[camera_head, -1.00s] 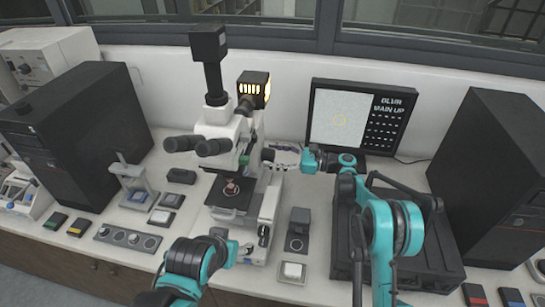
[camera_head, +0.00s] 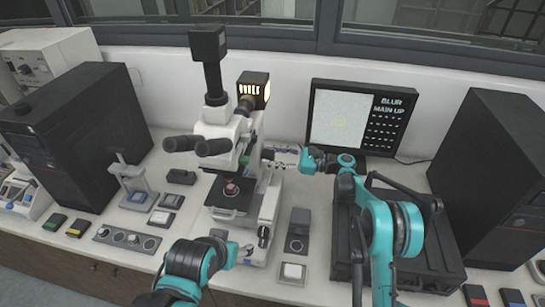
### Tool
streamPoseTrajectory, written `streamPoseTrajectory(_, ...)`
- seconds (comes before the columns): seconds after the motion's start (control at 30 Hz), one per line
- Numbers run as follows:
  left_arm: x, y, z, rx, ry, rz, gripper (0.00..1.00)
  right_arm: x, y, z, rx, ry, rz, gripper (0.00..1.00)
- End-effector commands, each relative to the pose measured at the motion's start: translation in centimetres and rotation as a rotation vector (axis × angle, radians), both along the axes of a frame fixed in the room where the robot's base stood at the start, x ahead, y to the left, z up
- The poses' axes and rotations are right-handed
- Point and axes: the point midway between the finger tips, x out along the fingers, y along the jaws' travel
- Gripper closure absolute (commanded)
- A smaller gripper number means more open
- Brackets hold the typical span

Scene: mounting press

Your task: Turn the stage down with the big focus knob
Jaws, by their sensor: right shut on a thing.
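The white microscope (camera_head: 218,132) stands in the middle of the bench. Its dark stage (camera_head: 226,204) carries a small reddish round sample (camera_head: 232,188). My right gripper (camera_head: 279,154) reaches in from the right at the microscope's right side, beside the stand. It is shut on what appears to be the big focus knob, mostly hidden by the fingers. My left gripper (camera_head: 222,240) is low, at the front left of the microscope base; its fingers are too small and dark to read.
A black case (camera_head: 345,235) lies under my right arm, and a black tower (camera_head: 495,165) stands farther right. Left are another black tower (camera_head: 75,130), a small press (camera_head: 132,185) and a knob panel (camera_head: 125,239). Small boxes sit right of the base.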

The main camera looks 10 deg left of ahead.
Motion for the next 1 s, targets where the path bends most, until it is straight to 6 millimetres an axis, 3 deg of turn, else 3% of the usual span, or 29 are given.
streamPoseTrajectory(1.0,0.0,0.0,-2.8,0.0,0.0,0.0,0.36,-0.3,0.0,-0.4,0.003,-0.919,0.002,0.86)
